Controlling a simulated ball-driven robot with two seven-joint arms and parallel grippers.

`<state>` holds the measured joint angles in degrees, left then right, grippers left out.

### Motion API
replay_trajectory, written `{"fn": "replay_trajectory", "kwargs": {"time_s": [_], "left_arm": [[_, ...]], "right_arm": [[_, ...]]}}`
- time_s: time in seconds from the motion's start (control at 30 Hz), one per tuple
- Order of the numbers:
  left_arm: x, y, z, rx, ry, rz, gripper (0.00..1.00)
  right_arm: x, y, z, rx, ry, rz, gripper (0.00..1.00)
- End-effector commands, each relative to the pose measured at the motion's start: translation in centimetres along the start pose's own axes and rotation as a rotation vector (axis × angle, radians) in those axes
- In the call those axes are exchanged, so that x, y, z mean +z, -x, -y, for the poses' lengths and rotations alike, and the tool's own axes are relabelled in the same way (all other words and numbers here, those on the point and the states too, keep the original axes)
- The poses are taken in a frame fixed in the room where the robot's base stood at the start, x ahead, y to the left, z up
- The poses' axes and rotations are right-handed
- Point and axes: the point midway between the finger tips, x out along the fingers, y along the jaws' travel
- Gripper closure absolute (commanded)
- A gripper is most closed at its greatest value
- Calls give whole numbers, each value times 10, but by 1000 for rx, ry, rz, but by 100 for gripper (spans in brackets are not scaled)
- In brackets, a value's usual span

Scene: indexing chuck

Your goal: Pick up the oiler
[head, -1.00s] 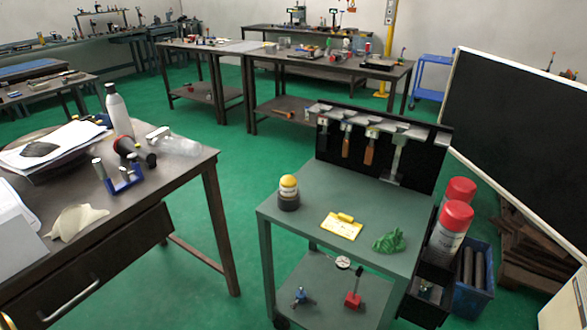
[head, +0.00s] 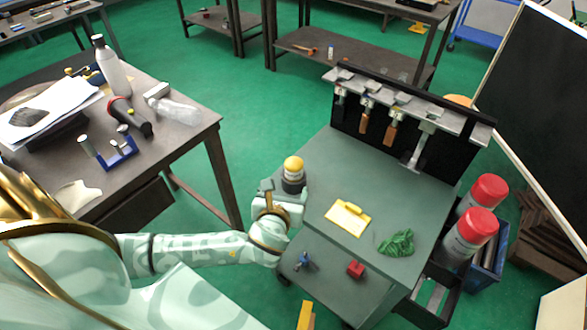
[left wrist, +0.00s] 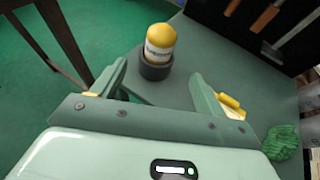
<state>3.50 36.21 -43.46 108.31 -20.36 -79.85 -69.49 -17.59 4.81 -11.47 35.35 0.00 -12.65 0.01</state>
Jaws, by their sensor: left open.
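The oiler, as I take it, is a small bottle with a yellow domed top, a white label and a dark round base (head: 293,172). It stands upright near the left edge of the green-grey cart top. It also shows in the left wrist view (left wrist: 160,42), just ahead of and between my fingers. My right gripper is out of view.
A yellow clipboard-like piece (head: 348,217) and a green rag (head: 397,243) lie right of the oiler on the cart top (head: 365,175). A black rack (head: 350,118) with hanging tools stands at the back. Red-capped cans (head: 470,231) stand at the right.

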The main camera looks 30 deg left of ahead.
Motion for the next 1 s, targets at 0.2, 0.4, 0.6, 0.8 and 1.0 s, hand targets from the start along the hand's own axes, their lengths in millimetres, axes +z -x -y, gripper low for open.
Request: {"fn": "replay_trajectory", "kwargs": {"time_s": [0.2,0.4,0.6,0.8,1.0], "left_arm": [[-5,-58,0,3,1,-2,27],[-3,-86,0,2,4,-3,27],[1,-106,-1,3,6,-3,27],[3,-137,-1,2,5,-6,27],[6,-142,-1,1,6,-5,27]], "right_arm": [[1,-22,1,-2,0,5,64],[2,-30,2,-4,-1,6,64],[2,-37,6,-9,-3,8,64],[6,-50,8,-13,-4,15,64],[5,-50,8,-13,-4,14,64]]}}
